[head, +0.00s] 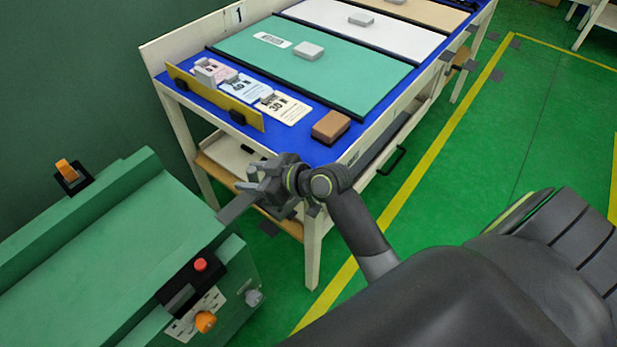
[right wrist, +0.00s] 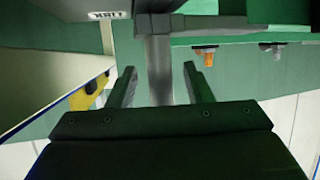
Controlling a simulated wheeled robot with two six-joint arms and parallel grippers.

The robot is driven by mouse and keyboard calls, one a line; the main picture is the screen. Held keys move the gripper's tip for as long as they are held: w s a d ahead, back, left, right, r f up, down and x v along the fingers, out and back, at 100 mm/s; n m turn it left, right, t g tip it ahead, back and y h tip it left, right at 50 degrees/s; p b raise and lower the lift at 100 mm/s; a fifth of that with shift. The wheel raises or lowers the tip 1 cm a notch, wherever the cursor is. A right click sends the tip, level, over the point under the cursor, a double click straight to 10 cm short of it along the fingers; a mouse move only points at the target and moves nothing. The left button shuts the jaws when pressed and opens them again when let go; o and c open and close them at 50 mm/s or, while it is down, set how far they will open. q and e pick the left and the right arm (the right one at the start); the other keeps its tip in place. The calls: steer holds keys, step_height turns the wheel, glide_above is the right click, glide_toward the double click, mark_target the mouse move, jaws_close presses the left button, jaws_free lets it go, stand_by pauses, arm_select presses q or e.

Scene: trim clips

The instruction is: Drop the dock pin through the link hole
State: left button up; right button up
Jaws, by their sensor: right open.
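My right gripper (head: 252,188) is open, beside the near corner of the bench and by the end of a flat grey link bar (head: 238,207). The bar reaches from the green cart (head: 100,255) toward the bench. In the right wrist view, my two fingers (right wrist: 161,88) stand apart with a grey post-like piece (right wrist: 160,65) between them. I cannot tell whether this piece is the dock pin or part of the link. The link hole is not visible; the gripper covers this area in the head view. My left gripper is out of view.
The bench has a blue top (head: 305,127) with cards, a brown block (head: 331,126) and a yellow rail (head: 213,98). The cart carries a red button (head: 200,265) and orange knob (head: 205,321). Green floor (head: 470,190) is open to the right.

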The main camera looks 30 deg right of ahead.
steer(key=v, duration=1.5)
steer(key=shift+s+p, duration=0.3)
steer(key=shift+d, duration=0.15)
steer(key=s+d+f+m+g+h, duration=0.45)
steer(key=s+f, duration=0.25)
steer(key=s, duration=0.2)
steer(key=s+d+f+m+g+h, duration=0.3)
steer(key=s+f+h, duration=0.2)
steer(key=s+f, duration=0.25)
step_height(320, 180, down, 19)
steer(key=g+p, duration=0.1)
steer(key=p, duration=0.3)
steer(key=s+f+g+p, duration=0.1)
steer(key=s+f+p, duration=0.2)
steer(key=s+f, duration=1)
steer(key=shift+s+a+y+p, duration=0.15)
steer(key=shift+s+y+p, duration=0.3)
steer(key=shift+s, duration=1.05)
